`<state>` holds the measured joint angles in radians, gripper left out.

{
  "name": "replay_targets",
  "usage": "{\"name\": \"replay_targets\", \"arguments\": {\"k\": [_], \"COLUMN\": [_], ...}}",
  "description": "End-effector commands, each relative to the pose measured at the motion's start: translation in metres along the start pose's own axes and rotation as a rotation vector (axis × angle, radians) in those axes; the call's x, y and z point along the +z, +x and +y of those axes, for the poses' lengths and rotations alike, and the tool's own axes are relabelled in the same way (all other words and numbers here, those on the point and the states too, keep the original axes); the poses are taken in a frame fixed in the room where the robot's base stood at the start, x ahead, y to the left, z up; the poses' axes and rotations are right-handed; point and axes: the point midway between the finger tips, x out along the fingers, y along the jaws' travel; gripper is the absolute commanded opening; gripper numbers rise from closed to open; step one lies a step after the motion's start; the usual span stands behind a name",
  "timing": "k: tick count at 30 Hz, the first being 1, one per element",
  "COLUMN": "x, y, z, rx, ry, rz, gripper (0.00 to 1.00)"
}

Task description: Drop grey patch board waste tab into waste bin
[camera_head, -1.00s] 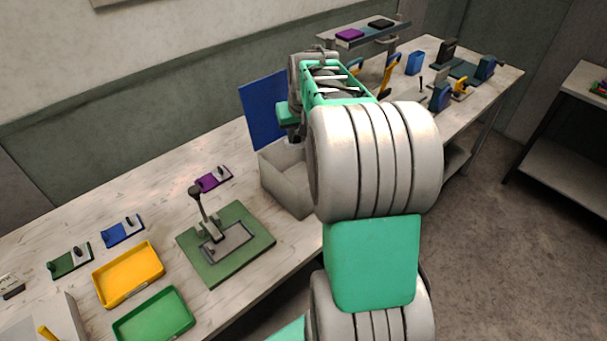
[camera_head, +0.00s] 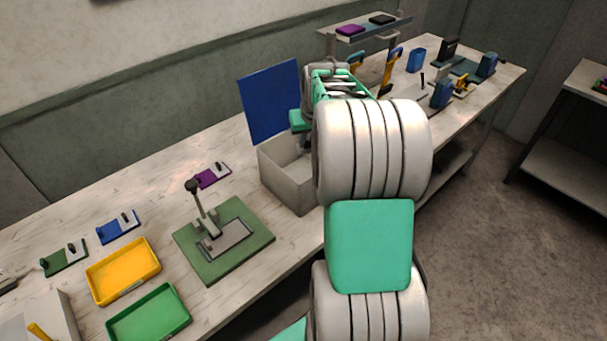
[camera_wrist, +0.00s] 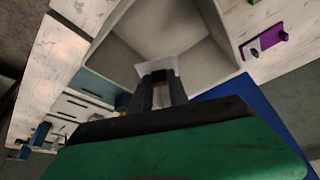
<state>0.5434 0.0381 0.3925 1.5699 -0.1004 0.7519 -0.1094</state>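The waste bin is an open grey box (camera_head: 278,174) on the long bench, with a blue panel standing behind it. In the wrist view I look down into the bin (camera_wrist: 215,62). My gripper (camera_wrist: 160,76) is over its opening, with its dark fingers close together. A small pale grey tab (camera_wrist: 153,68) shows at the fingertips, and the fingers appear shut on it. In the head view my arm hides most of the gripper and the tab.
The blue panel (camera_head: 270,100) rises close beside my gripper. A green press board (camera_head: 240,255) with a lever stands left of the bin, near a purple piece (camera_head: 213,176). Yellow (camera_head: 124,270) and green (camera_head: 150,315) trays lie further left. Blue tools stand at the bench's far end.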

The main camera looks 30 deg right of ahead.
Motion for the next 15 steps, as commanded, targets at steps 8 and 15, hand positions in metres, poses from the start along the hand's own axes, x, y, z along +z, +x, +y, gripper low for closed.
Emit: {"name": "replay_targets", "arguments": {"k": [8,15], "x": [0.0001,0.0001], "y": [-0.0002,-0.0003], "z": [-0.0001,-0.0001], "rx": [0.0,0.0], "ry": [0.0,0.0], "rz": [0.0,0.0], "gripper": [0.44,0.46]}}
